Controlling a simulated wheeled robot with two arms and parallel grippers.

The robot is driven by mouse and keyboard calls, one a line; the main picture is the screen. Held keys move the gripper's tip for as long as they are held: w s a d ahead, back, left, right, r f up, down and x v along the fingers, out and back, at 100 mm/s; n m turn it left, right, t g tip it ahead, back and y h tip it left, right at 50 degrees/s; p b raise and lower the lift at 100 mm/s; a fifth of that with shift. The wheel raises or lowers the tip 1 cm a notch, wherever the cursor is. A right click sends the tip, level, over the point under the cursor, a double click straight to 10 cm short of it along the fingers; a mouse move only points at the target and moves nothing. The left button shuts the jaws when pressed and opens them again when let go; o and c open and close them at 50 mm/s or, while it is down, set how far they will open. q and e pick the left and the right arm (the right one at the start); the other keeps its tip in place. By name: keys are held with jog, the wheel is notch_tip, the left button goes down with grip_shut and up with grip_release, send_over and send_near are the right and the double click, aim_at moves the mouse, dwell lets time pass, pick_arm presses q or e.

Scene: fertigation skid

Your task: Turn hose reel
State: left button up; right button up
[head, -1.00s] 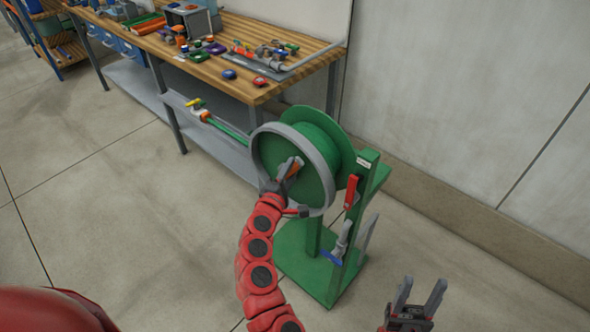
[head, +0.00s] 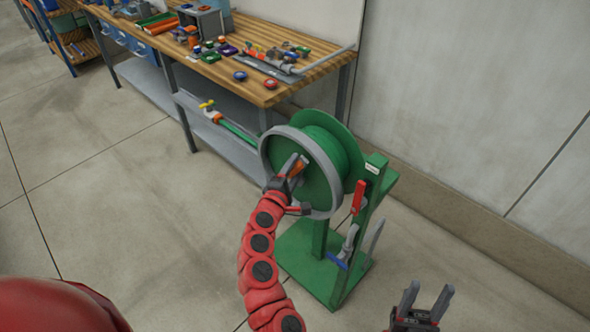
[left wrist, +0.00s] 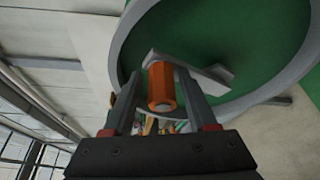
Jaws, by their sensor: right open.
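The green hose reel (head: 346,143) stands upright on a green stand, with a grey ring around its front face. A grey crank bar (left wrist: 214,79) crosses the face and carries an orange handle (left wrist: 162,87), also visible in the head view (head: 299,167). My left gripper (head: 291,176) is at the handle, with one finger on each side of it. In the left wrist view (left wrist: 158,82) the fingers enclose the handle and look closed on it, though contact is partly hidden. My right gripper (head: 426,296) is open and empty, low right of the stand.
A red lever (head: 358,197) and a blue-handled valve (head: 338,261) are on the stand's post. A workbench (head: 325,72) with fittings stands behind left; a green hose (head: 238,132) with a yellow-handled valve runs below its top. The wall is behind right. Floor left is clear.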

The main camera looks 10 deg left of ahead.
pick_arm(q)
jog(key=shift+o, duration=0.3)
jog(key=shift+f, duration=0.1)
jog(key=shift+s+d, duration=0.1)
jog(key=shift+s, duration=0.1)
jog(key=s+a+r+p, duration=0.1)
jog(key=s+p, duration=0.1)
jog(key=s, duration=0.6)
jog(key=s+a+p, duration=0.1)
jog(key=s, duration=0.7)
jog(key=shift+s+a+r+p, duration=0.3)
jog(key=shift+s+r+p, duration=0.05)
jog(key=shift+s+p, duration=0.05)
